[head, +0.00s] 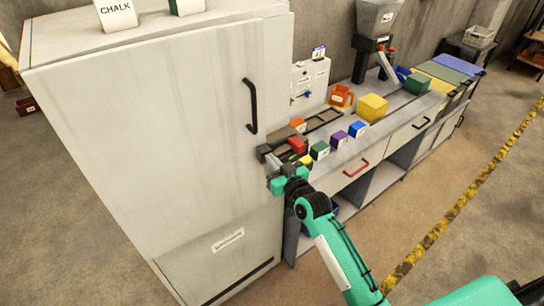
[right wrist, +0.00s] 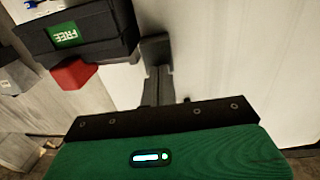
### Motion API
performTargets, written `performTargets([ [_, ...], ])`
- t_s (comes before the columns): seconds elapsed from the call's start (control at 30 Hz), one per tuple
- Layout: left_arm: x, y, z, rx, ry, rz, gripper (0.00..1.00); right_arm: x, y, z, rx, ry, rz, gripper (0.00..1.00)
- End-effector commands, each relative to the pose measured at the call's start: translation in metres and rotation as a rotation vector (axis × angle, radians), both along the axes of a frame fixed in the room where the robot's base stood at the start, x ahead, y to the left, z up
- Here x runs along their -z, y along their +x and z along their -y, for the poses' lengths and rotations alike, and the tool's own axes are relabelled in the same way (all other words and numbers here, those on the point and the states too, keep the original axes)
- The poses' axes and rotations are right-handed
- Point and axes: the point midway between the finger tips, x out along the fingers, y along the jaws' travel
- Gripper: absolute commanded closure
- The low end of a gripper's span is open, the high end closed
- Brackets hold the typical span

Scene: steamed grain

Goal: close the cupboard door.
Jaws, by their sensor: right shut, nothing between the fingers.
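The tall white cupboard (head: 235,250) fills the left of the head view. Its large upper door (head: 150,110) has a black vertical bar handle (head: 251,106) near the right edge. The door looks nearly flush with the cupboard front; I cannot tell whether a narrow gap is left. My right gripper (head: 264,153) is shut and empty, at the door's right edge below the handle. In the right wrist view, its dark fingers (right wrist: 156,75) are beside a pale upright surface (right wrist: 235,60); contact is unclear. My left gripper is not in view.
A long counter (head: 350,150) stands right of the cupboard, with coloured blocks, an orange cup (head: 341,96) and a yellow cube (head: 371,107). A dark device marked FREE (right wrist: 75,32) and a red block (right wrist: 73,74) are close to my right gripper. Open floor lies in front.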

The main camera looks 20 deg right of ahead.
Motion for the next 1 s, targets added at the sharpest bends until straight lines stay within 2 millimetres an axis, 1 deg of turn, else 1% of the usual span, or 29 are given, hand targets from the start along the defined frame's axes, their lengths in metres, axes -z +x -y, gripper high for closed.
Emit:
performTargets([
  [0.03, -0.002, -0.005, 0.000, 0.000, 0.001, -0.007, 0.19, 0.000, 0.002, -0.001, 0.000, 0.001, -0.001, 1.00],
  [0.17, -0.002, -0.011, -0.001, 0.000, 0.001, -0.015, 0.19, 0.000, 0.005, -0.001, 0.000, 0.001, -0.001, 1.00],
  [0.43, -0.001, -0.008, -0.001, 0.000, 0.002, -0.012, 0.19, 0.001, 0.005, -0.001, 0.000, 0.001, 0.000, 1.00],
  [0.53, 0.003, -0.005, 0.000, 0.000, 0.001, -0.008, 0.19, 0.002, 0.008, -0.002, -0.008, 0.000, 0.001, 1.00],
  [0.63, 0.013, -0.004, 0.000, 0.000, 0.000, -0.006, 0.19, 0.004, 0.018, -0.004, -0.029, -0.001, 0.005, 1.00],
  [0.8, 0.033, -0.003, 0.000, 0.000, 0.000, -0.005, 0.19, 0.005, 0.040, -0.008, -0.080, 0.000, 0.008, 1.00],
  [1.0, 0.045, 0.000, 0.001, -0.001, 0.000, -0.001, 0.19, 0.003, 0.058, -0.009, -0.116, -0.001, 0.002, 1.00],
])
